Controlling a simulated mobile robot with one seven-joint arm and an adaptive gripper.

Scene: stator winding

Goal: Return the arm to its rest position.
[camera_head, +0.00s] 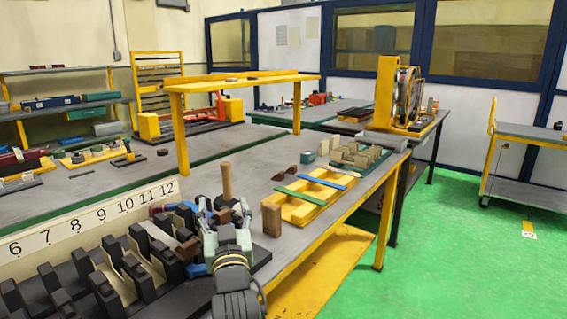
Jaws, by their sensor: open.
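My arm (234,283) reaches in from the bottom of the view. My gripper (226,214) is over the right end of the row of dark slotted blocks (105,284), with its fingers apart. I see nothing held between the fingers, though the small gap is hard to make out. A wooden handle-like piece (226,182) stands upright just behind the gripper. A brown wooden block (271,219) stands just right of it, apart from the fingers. My arm hides part of the slotted blocks and the bench.
A number strip (90,222) stands behind the blocks. A yellow tray (310,201) with green and blue strips lies to the right, with beige blocks (358,157) beyond. A yellow raised frame (240,82) spans the bench behind. Green floor (470,250) is open at right.

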